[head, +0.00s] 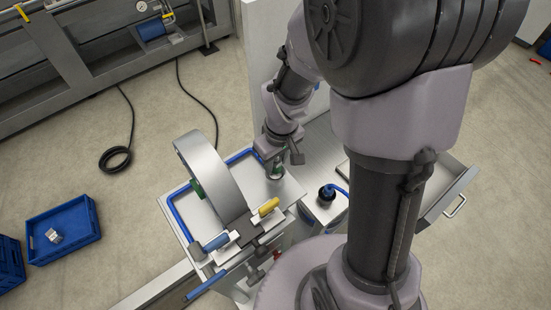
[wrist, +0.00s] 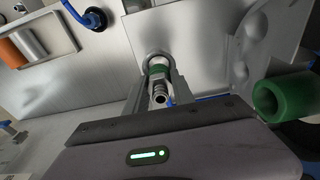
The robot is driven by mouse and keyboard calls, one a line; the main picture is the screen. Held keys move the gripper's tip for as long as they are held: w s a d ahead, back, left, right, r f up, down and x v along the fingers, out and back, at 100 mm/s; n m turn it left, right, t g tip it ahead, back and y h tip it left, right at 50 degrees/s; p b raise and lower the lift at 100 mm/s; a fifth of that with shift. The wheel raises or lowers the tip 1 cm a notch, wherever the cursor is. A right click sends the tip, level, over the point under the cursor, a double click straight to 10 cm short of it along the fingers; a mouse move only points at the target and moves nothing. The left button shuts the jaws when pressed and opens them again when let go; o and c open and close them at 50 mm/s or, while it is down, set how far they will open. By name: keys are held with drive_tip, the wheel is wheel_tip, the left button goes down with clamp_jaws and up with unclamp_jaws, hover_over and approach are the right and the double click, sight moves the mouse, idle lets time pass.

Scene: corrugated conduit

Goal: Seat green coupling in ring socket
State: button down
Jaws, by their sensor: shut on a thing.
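A grey ring (wrist: 157,53) arches around the coupling's far end, close to the fingertips. I cannot tell how deep the coupling sits in it. In the head view my gripper (head: 276,166) is low over the right part of the metal bench top, with a bit of green between its fingers. The ring is too small to make out there.
A wide grey curved band (head: 212,172) stands left of my gripper. A hollow green cylinder (wrist: 283,98) is at the wrist view's right. Blue tubing (head: 178,217) edges the bench top. A yellow-handled clamp (head: 268,207) and a black fitting with blue hose (head: 327,191) are nearby.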

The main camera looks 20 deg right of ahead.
drive_tip(key=shift+f+b, duration=0.6)
drive_tip(key=shift+b, duration=0.2)
idle(0.8)
drive_tip(key=shift+f+b, duration=0.7)
drive_tip(key=shift+f, duration=0.05)
drive_tip(key=shift+s+f+b, duration=1.05)
drive_tip(key=shift+f+b, duration=0.05)
drive_tip(key=shift+b, duration=0.15)
drive_tip(key=shift+w+r+p, duration=0.5)
drive_tip(key=shift+r+p, duration=0.15)
drive_tip(key=shift+r, duration=0.05)
drive_tip(key=shift+w+r+p, duration=0.45)
drive_tip(key=shift+r+p, duration=0.15)
drive_tip(key=shift+r, duration=0.15)
drive_tip(key=shift+s, duration=0.1)
drive_tip(key=shift+r, duration=0.1)
